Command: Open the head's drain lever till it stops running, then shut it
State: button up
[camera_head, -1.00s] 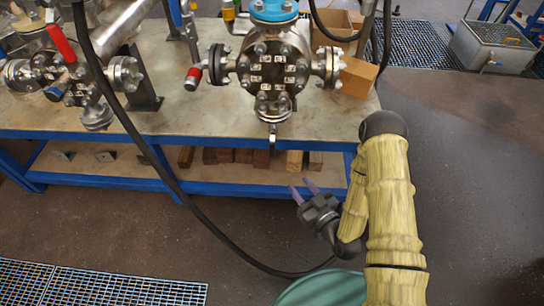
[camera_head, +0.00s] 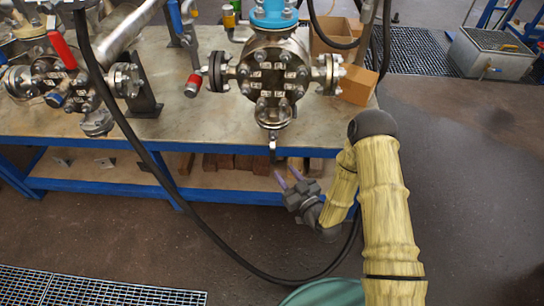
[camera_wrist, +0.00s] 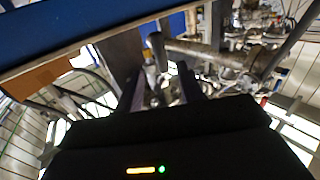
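The head is a steel flanged vessel (camera_head: 272,76) with a blue top, standing on the bench. A small drain fitting with a thin lever (camera_head: 273,150) hangs from its underside at the bench's front edge. No running liquid can be made out. My gripper (camera_head: 288,174) is open and empty just below and right of the lever, its two purple fingers pointing up toward it, apart from it in the head view. In the wrist view, my dark fingers (camera_wrist: 160,90) stand apart, with grey metal fittings (camera_wrist: 156,72) behind the gap; I cannot tell which part these are.
The bench (camera_head: 190,120) has a blue front rail and a lower shelf with wooden blocks (camera_head: 225,162). A red-handled valve (camera_head: 193,84) is on the head's left. Red-levered pipework (camera_head: 62,50) stands further left. A black hose (camera_head: 150,160) loops down in front. Cardboard boxes (camera_head: 357,84) sit behind right.

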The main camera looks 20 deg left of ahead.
aim_at(274, 158)
jog(key=x, duration=0.9)
jog(key=shift+a+b, duration=0.1)
jog(key=shift+b, duration=0.2)
grip_shut()
